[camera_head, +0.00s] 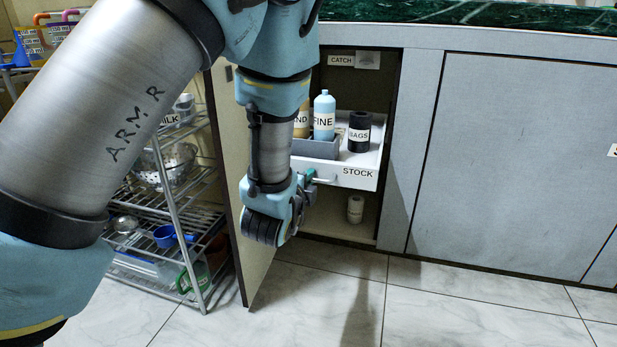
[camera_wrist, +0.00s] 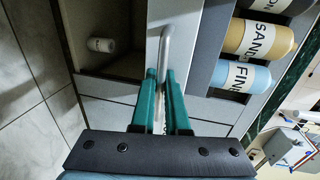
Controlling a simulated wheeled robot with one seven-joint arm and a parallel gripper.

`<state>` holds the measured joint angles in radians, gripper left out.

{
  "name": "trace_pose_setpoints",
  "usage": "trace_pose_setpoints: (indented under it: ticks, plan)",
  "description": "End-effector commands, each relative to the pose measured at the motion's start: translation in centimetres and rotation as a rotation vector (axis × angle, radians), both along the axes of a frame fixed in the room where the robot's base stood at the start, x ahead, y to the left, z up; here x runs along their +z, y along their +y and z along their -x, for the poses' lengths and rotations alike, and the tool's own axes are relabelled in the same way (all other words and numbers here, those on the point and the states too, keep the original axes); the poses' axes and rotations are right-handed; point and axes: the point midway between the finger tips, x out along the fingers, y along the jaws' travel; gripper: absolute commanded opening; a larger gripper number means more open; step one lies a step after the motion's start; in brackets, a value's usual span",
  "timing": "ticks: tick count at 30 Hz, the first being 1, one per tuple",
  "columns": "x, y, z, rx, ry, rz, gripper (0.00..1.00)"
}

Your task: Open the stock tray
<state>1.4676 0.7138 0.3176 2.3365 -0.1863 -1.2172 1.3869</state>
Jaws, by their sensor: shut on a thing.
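The stock tray (camera_head: 357,177) is a white drawer labelled STOCK in the open cabinet. How far out it sits I cannot tell. Its front also shows in the wrist view (camera_wrist: 182,15), turned sideways. Its handle (camera_wrist: 165,45) is a pale metal bar on that front. My gripper (camera_head: 310,178) has green fingers and is at the handle's left part in the head view. In the wrist view the fingers (camera_wrist: 164,75) are closed on the bar, one on each side. My wrist hides part of the tray's left side in the head view.
The tray carries a blue FINE bottle (camera_head: 324,115), a SAND bottle (camera_wrist: 258,39) and a black BAGS roll (camera_head: 359,132). The cabinet door (camera_head: 240,250) stands open at left, near a wire rack (camera_head: 170,200). Floor in front is clear.

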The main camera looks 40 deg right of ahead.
Motion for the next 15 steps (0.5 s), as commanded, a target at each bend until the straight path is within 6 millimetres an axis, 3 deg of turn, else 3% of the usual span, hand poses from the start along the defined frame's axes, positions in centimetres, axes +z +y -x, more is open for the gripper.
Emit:
trace_pose_setpoints:
  ticks: [4, 5, 6, 12, 15]
  plan:
    - [0.14, -0.1, 0.03, -0.002, -0.001, 0.004, 0.0]
    - [0.15, -0.1, 0.03, -0.002, -0.001, 0.004, 0.15]
    - [0.15, -0.1, 0.03, -0.002, -0.001, 0.004, 0.19]
    - [0.08, -0.07, 0.02, -0.001, 0.0, 0.002, 0.41]
    - [0.05, -0.05, 0.02, -0.001, 0.0, 0.002, 0.41]
